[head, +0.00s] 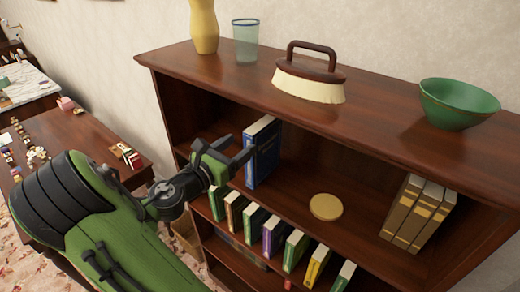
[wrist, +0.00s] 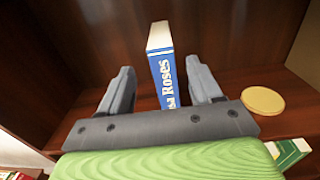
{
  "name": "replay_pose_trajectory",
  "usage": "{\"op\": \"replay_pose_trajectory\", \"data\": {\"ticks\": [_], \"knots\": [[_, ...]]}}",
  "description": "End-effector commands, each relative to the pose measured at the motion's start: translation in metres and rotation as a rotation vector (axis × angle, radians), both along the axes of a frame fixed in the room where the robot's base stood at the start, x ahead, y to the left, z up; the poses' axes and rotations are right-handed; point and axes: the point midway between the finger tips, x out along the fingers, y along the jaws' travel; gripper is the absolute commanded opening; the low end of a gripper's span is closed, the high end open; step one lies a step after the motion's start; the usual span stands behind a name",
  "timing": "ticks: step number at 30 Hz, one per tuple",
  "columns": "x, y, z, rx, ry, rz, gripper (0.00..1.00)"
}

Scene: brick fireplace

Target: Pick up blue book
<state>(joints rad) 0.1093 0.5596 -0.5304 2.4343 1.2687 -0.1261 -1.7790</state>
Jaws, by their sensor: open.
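The blue book (head: 264,152) stands upright on the upper shelf of the bookcase, toward its left end. My gripper (head: 238,160) is just in front of the book in the head view. In the wrist view my gripper (wrist: 163,85) is open, with one finger on each side of the spine. I cannot tell whether the fingers touch the book. The spine's lower end is hidden behind my gripper.
A round yellow disc (head: 326,207) lies right of the book on the same shelf. Brown books (head: 417,212) stand farther right. Several books line the shelf below.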

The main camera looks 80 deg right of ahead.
Motion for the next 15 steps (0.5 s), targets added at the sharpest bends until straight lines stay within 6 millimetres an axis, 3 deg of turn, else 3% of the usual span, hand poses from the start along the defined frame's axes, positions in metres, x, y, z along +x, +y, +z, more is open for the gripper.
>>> {"op": "replay_pose_trajectory", "data": {"ticks": [3, 15], "knots": [[-0.011, -0.025, 0.001, -0.001, -0.002, -0.005, 0.64], [-0.036, -0.080, 0.001, -0.001, -0.003, -0.003, 0.64]]}}
